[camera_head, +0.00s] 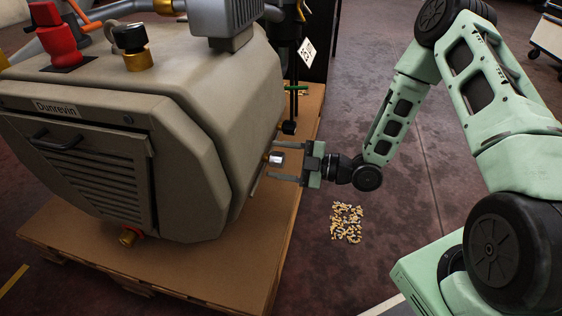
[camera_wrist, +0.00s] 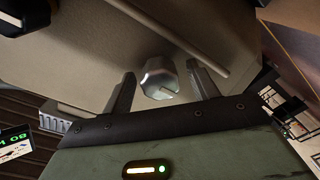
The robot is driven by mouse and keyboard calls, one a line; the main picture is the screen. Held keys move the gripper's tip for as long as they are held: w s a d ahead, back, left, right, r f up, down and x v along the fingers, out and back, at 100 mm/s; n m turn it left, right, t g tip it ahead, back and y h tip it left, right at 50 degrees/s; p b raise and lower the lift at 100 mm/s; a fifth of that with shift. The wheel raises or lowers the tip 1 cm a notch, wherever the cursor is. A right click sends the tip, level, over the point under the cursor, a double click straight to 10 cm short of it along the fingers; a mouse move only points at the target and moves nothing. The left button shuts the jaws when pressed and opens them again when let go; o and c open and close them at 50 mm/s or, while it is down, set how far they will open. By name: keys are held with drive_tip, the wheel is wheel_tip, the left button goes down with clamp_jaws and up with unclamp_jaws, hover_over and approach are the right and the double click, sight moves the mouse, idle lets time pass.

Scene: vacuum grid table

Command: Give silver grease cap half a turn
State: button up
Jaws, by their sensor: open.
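The silver grease cap (camera_head: 276,158) sticks out from the right side of the grey-beige machine (camera_head: 225,110), on a small brass-coloured fitting. In the wrist view the cap (camera_wrist: 158,78) is a faceted silver piece near the middle. My gripper (camera_head: 287,163) is open, its two fingers reaching toward the machine with the cap between them in the head view. In the wrist view my gripper (camera_wrist: 162,88) has one finger on each side of the cap, with gaps visible. I cannot tell how far the fingertips reach past the cap.
The machine stands on a wooden pallet (camera_head: 170,275). A thin rod (camera_wrist: 182,38) runs close by the cap in the wrist view. A black post (camera_head: 293,85) stands behind my gripper. Small yellowish pieces (camera_head: 346,223) lie on the floor (camera_head: 330,270), which is otherwise clear there.

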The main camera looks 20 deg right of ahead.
drive_tip(key=shift+c, duration=0.3)
drive_tip(key=c, duration=0.9)
